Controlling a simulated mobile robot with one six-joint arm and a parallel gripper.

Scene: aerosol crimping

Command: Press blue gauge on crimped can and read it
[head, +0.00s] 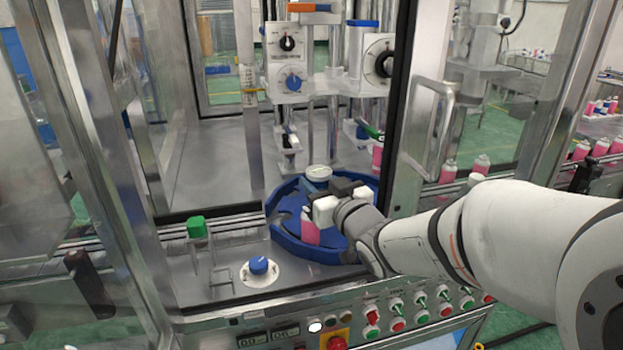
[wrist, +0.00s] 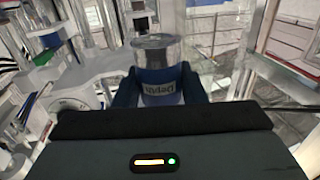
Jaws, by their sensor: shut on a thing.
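The blue gauge (head: 319,173) shows its round pale top just beyond my gripper in the head view. In the wrist view the gauge (wrist: 160,72) is a silver and blue cylinder with lettering, upright between the dark blue fingers. My gripper (head: 313,187) is shut on it, above the blue star wheel (head: 283,243). A pink can (head: 309,230) stands in the wheel, partly hidden by my gripper. The gauge's lower end is hidden, so I cannot tell whether it touches a can.
Crimping heads with dials (head: 287,52) stand behind the wheel. A blue knob (head: 259,265) and a green block (head: 197,227) are on the deck at left. A door frame with a handle (head: 428,125) stands close to my arm. Buttons line the front panel (head: 393,310).

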